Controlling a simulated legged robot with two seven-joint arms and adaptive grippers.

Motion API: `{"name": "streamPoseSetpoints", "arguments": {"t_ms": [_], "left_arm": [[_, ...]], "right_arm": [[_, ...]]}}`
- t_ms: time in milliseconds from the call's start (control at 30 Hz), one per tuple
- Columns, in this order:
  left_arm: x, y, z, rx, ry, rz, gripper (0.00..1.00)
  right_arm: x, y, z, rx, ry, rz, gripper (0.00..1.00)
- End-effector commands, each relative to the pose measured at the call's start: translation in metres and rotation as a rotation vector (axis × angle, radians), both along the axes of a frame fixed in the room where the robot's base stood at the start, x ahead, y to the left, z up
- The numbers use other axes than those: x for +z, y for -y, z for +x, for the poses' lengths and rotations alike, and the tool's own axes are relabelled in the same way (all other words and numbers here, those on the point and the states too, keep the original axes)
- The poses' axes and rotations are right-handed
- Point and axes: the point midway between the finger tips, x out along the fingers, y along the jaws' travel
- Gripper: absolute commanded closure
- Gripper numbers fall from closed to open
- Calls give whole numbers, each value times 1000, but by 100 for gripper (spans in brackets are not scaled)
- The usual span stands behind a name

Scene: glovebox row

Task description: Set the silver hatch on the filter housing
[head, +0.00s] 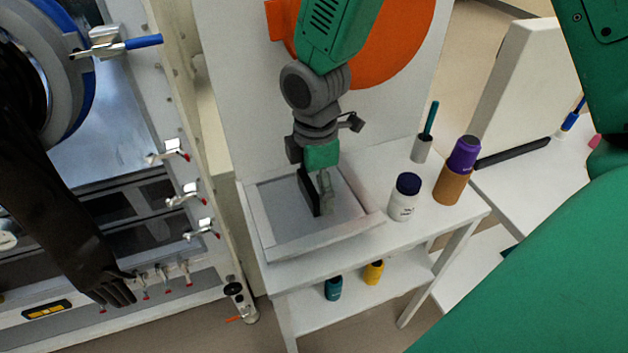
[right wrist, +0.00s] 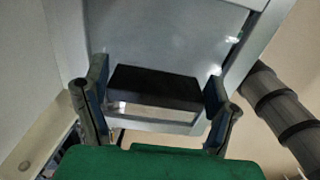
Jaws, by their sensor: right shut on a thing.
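My right gripper (head: 322,192) points down over a light-rimmed tray (head: 319,242) on a small white table. It is shut on a black bar-like handle (head: 308,193), which also shows between both fingers in the right wrist view (right wrist: 157,87). Behind the handle in that view is a flat silver-grey panel (right wrist: 170,40) that looks like the silver hatch. In the head view the grey panel (head: 275,207) lies within the tray's rim; I cannot tell whether it touches the tray floor. I cannot identify the filter housing with certainty. My left gripper is out of view.
A white bottle with a dark cap (head: 403,200), a brown bottle with a purple cap (head: 455,175) and a cup with a green stick (head: 422,148) stand right of the tray. The glovebox (head: 150,100) with a black glove (head: 60,210) is at left. An orange disc (head: 400,45) is behind.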

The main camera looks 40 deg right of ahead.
Motion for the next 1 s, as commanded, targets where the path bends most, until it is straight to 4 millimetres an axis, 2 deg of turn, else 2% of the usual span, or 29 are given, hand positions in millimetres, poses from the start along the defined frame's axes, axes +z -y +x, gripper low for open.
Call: {"name": "streamPoseSetpoints", "arguments": {"t_ms": [300,500,733,1000], "left_arm": [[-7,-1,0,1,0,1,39],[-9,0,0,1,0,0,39],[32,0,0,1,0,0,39],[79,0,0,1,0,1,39]], "right_arm": [[-1,-12,-71,1,2,6,73],[-1,-19,-111,2,3,9,73],[5,-23,-112,-6,-1,-2,73],[6,-27,-126,-4,-2,-5,73]]}}
